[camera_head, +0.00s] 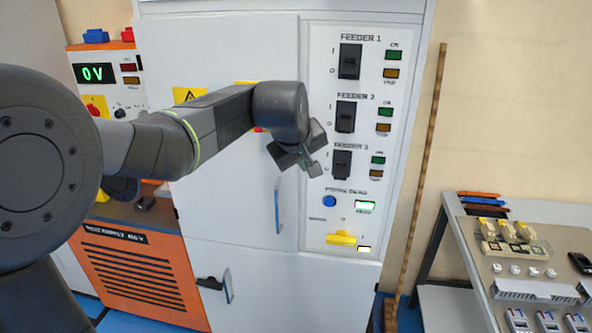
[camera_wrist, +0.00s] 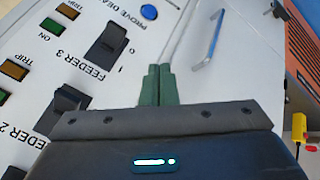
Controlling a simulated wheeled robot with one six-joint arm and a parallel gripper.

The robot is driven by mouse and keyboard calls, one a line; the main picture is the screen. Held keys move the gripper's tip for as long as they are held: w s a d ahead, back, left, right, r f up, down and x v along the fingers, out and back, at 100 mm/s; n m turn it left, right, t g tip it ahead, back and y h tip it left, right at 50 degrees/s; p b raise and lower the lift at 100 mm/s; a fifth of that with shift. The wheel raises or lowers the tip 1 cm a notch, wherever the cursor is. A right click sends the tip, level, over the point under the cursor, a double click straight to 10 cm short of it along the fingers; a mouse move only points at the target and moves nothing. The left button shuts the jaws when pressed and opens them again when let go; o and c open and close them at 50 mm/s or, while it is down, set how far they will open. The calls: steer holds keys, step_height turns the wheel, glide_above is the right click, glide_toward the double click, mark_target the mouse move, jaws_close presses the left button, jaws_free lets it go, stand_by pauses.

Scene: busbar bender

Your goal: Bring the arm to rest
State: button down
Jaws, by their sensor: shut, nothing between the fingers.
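My gripper (camera_head: 314,170) is held out in front of the white cabinet, close to the feeder panel (camera_head: 321,100) and left of the FEEDER 3 switch (camera_head: 341,164). In the wrist view its two green fingers (camera_wrist: 158,84) are together with nothing between them. My arm reaches across the cabinet from the left, bent down at the wrist. The FEEDER 3 switch also shows in the wrist view (camera_wrist: 108,40), to the left of the fingers and apart from them.
The FEEDER 1 switch (camera_head: 349,61) and FEEDER 2 switch (camera_head: 345,116) are above. A blue door handle (camera_head: 278,205) and a yellow handle (camera_head: 341,238) are below. An orange unit (camera_head: 135,265) stands left, a bench (camera_head: 470,240) with parts right. A wooden pole (camera_head: 425,165) leans between.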

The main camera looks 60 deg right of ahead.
steer(key=shift+s+a+r, duration=0.1)
steer(key=shift+s+r, duration=0.05)
steer(key=shift+r, duration=0.05)
